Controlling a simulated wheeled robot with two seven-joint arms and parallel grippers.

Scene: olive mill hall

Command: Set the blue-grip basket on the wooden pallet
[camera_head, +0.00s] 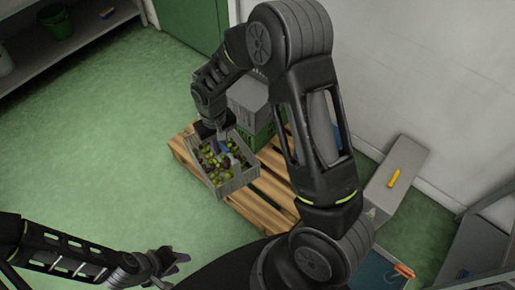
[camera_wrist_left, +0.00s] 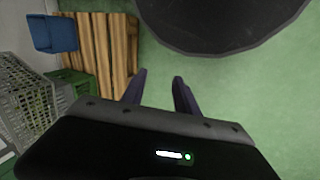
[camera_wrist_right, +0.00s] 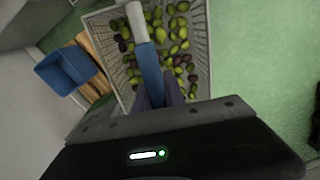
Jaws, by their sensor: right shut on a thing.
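The blue-grip basket (camera_head: 239,184) is a light grey slatted crate filled with green and dark olives. It shows from above in the right wrist view (camera_wrist_right: 201,50). My right gripper (camera_wrist_right: 158,92) is shut on its blue grip (camera_wrist_right: 150,70); in the head view this gripper (camera_head: 221,139) is over the basket. The wooden pallet (camera_head: 262,207) lies on the floor, and the basket overlaps its left part in the head view; I cannot tell whether they touch. The pallet also shows in the left wrist view (camera_wrist_left: 110,45). My left gripper (camera_wrist_left: 160,85) is open and empty, away from the pallet.
A grey crate (camera_head: 248,97) stands on a green crate (camera_head: 257,138) at the pallet's back. A grey box (camera_head: 395,170) with a yellow item stands at right by the wall.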

